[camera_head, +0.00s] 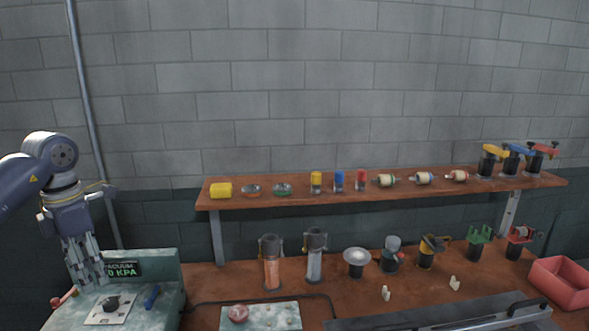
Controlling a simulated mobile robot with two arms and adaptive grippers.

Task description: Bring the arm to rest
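My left arm comes in from the left, and its gripper (87,283) points down above the left end of a pale green vacuum unit (160,266). Its fingers look spread apart, with nothing seen between them. The unit carries a display (122,269) reading 0 KPA, a white plate with a black knob (112,303), a blue lever (152,297) and a red-ended handle (64,298). The fingertips appear above and behind the plate; I cannot tell the exact gap. My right gripper is not in view.
A wooden shelf (330,199) holds several coloured spools, dishes and jars. The bench (300,284) below holds two glass cylinders (271,262) (315,256), several small fixtures, a speckled board (270,318), a long grey tray (440,317) and a red bin (563,281). A vertical pipe (93,125) stands behind my arm.

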